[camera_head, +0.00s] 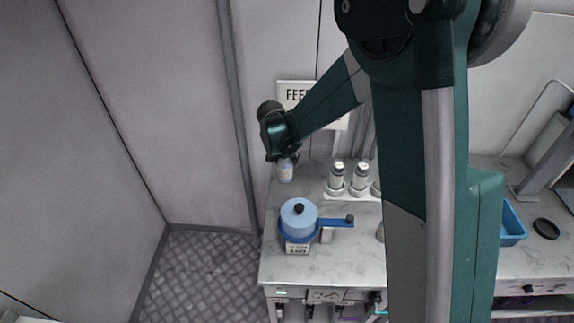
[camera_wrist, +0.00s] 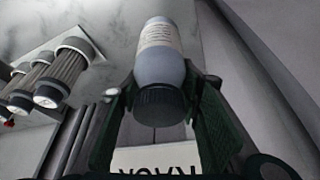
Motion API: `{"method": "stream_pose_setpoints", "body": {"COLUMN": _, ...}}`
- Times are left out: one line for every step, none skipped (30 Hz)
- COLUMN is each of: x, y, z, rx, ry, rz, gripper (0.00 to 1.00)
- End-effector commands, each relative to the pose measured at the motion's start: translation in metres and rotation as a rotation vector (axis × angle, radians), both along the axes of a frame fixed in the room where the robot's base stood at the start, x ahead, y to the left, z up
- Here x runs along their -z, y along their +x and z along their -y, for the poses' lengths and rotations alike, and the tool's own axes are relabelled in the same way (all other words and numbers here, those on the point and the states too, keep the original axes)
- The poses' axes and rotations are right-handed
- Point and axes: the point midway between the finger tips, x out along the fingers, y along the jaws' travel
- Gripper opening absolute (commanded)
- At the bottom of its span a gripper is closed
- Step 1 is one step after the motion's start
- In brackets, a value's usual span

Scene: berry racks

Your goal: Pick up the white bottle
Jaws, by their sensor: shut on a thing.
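The white bottle (camera_wrist: 160,52) has a pale bluish body, a printed label and a dark ribbed cap. In the wrist view it sits between the two fingers of my gripper (camera_wrist: 161,78), with the cap end nearest the camera. In the head view the bottle (camera_head: 286,171) shows below my gripper (camera_head: 284,157) at the back left of the counter. My gripper is shut on it near the cap. I cannot tell whether its base touches the counter.
A blue pot (camera_head: 299,218) with a long handle stands on a small scale (camera_head: 297,247) at the counter's front left. Several silver-capped containers (camera_head: 337,176) stand right of the bottle. A sign (camera_head: 296,92) hangs on the wall behind. A blue tray (camera_head: 512,226) lies at the right.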

Motion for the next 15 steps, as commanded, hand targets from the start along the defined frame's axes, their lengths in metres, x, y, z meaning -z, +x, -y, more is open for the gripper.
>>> {"method": "stream_pose_setpoints", "body": {"x": -0.007, "y": -0.001, "z": 0.000, "rx": 0.000, "ry": 0.000, "rz": 0.000, "gripper": 0.18}}
{"method": "stream_pose_setpoints", "body": {"x": -0.011, "y": -0.001, "z": 0.000, "rx": 0.000, "ry": 0.000, "rz": 0.000, "gripper": 0.18}}
{"method": "stream_pose_setpoints", "body": {"x": -0.015, "y": 0.000, "z": 0.000, "rx": 0.000, "ry": 0.000, "rz": 0.000, "gripper": 0.18}}
{"method": "stream_pose_setpoints", "body": {"x": -0.019, "y": 0.000, "z": 0.000, "rx": 0.000, "ry": 0.000, "rz": 0.000, "gripper": 0.18}}
{"method": "stream_pose_setpoints", "body": {"x": -0.021, "y": 0.000, "z": 0.000, "rx": 0.000, "ry": 0.000, "rz": 0.000, "gripper": 0.18}}
{"method": "stream_pose_setpoints", "body": {"x": -0.024, "y": 0.000, "z": 0.000, "rx": 0.000, "ry": 0.000, "rz": 0.000, "gripper": 0.18}}
{"method": "stream_pose_setpoints", "body": {"x": -0.027, "y": 0.000, "z": 0.000, "rx": 0.000, "ry": 0.000, "rz": 0.000, "gripper": 0.18}}
{"method": "stream_pose_setpoints", "body": {"x": -0.028, "y": 0.000, "z": 0.000, "rx": 0.000, "ry": 0.000, "rz": 0.000, "gripper": 0.18}}
{"method": "stream_pose_setpoints", "body": {"x": -0.031, "y": 0.000, "z": 0.000, "rx": 0.000, "ry": 0.000, "rz": 0.000, "gripper": 0.18}}
{"method": "stream_pose_setpoints", "body": {"x": -0.032, "y": 0.000, "z": 0.000, "rx": 0.000, "ry": 0.000, "rz": 0.000, "gripper": 0.18}}
{"method": "stream_pose_setpoints", "body": {"x": -0.033, "y": 0.000, "z": 0.000, "rx": 0.000, "ry": 0.000, "rz": 0.000, "gripper": 0.18}}
{"method": "stream_pose_setpoints", "body": {"x": -0.033, "y": 0.000, "z": 0.000, "rx": 0.000, "ry": 0.000, "rz": 0.000, "gripper": 0.18}}
{"method": "stream_pose_setpoints", "body": {"x": -0.034, "y": 0.000, "z": 0.000, "rx": 0.000, "ry": 0.000, "rz": 0.000, "gripper": 0.18}}
{"method": "stream_pose_setpoints", "body": {"x": -0.034, "y": 0.000, "z": 0.000, "rx": 0.000, "ry": 0.000, "rz": 0.000, "gripper": 0.18}}
{"method": "stream_pose_setpoints", "body": {"x": -0.034, "y": 0.000, "z": 0.000, "rx": 0.000, "ry": 0.000, "rz": 0.000, "gripper": 0.18}}
